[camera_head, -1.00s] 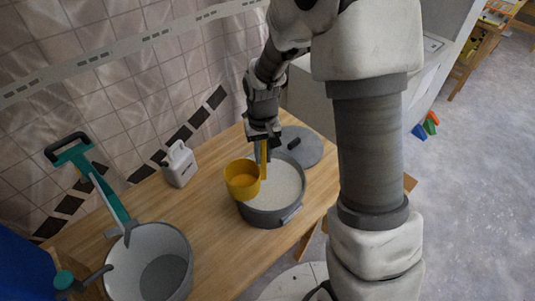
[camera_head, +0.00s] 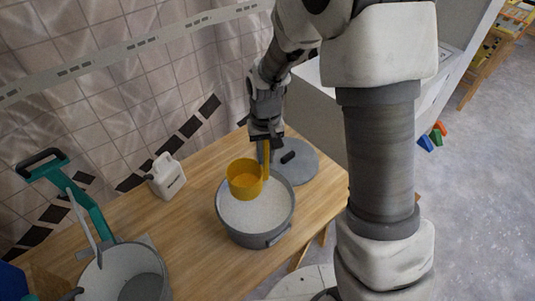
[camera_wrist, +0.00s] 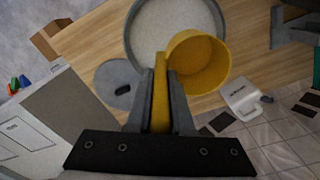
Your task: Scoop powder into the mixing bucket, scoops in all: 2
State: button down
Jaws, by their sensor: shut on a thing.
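My gripper (camera_head: 265,148) is shut on the handle of a yellow scoop (camera_head: 243,188). The scoop also shows in the wrist view (camera_wrist: 195,75), with my gripper (camera_wrist: 162,92) around its handle. The scoop's cup is over the grey tub of white powder (camera_head: 258,215); I cannot tell whether it touches the powder. The inside of the cup shows yellow, with no white powder visible. The mixing bucket (camera_head: 100,268), grey with a pale inside, is at the lower left and partly cut off by the frame. Its visible floor looks bare and grey.
A grey round lid (camera_head: 305,165) lies on the wooden table (camera_head: 190,225) behind the tub to the right. A white jug (camera_head: 167,178) stands near the tiled wall. A teal-handled tool (camera_head: 85,200) rises beside the bucket. Bare table lies between bucket and tub.

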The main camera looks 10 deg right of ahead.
notch_tip(320, 180, down, 19)
jog(key=b, duration=1.4)
jog(key=shift+r, duration=0.2)
dwell(0.5)
notch_tip(320, 180, up, 17)
jog(key=p, duration=1.1)
jog(key=shift+p, duration=0.4)
jog(key=shift+f, duration=0.1)
